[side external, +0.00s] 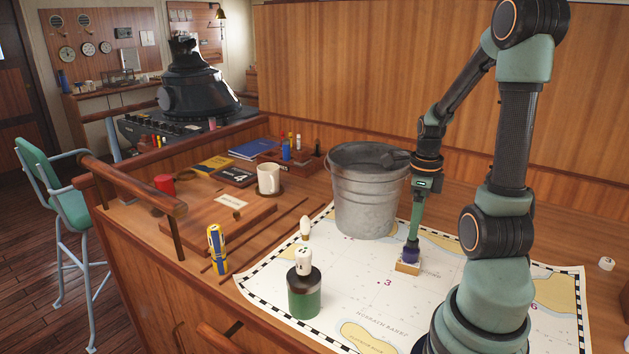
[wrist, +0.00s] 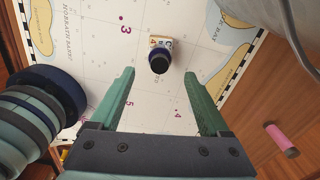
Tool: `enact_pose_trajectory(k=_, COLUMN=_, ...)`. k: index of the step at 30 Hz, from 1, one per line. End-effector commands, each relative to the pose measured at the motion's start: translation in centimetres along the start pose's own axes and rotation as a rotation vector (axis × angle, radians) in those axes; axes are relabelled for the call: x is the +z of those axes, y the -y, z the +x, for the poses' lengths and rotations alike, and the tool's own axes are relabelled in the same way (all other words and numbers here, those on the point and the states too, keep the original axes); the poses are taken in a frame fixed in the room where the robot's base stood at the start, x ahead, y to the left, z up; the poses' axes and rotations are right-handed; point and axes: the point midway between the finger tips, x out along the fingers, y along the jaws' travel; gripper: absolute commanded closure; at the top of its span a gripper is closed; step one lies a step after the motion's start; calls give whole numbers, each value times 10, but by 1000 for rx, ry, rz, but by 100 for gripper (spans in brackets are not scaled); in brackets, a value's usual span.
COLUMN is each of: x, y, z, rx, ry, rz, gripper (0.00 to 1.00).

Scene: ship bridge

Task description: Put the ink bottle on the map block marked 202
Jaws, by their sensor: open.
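The ink bottle (side external: 411,254) is small and dark blue with a black cap. It appears to stand upright on a small tan map block (side external: 407,268) on the chart, right of the bucket. In the wrist view the bottle (wrist: 159,64) covers part of the block (wrist: 155,40), whose digits I cannot read fully. My gripper (side external: 413,238) points down just above the bottle. In the wrist view my gripper (wrist: 160,72) has its fingers spread wide, with a gap on both sides of the bottle and nothing held.
A metal bucket (side external: 362,205) stands close left of my gripper. A mug (side external: 268,180) is behind. The chart (side external: 375,305) in front is mostly clear.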

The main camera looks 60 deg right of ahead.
Motion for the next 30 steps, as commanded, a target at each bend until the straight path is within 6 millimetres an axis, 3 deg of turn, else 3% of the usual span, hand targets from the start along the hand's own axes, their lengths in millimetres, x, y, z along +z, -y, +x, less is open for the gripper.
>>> enact_pose_trajectory(k=6, x=0, y=1, z=-38, rx=-4, ry=2, rz=0, gripper=20)
enact_pose_trajectory(k=12, x=1, y=-1, z=-55, rx=-3, ry=1, rz=-12, gripper=20)
enact_pose_trajectory(k=16, x=15, y=-9, z=-62, rx=-26, ry=12, rz=-166, gripper=20)
enact_pose_trajectory(k=20, x=45, y=-31, z=-75, rx=-87, ry=35, rz=-542, gripper=20)
enact_pose_trajectory(k=24, x=80, y=-66, z=-90, rx=-181, ry=54, rz=-1055, gripper=20)
enact_pose_trajectory(k=30, x=117, y=-125, z=-110, rx=-343, ry=54, rz=-1781, gripper=20)
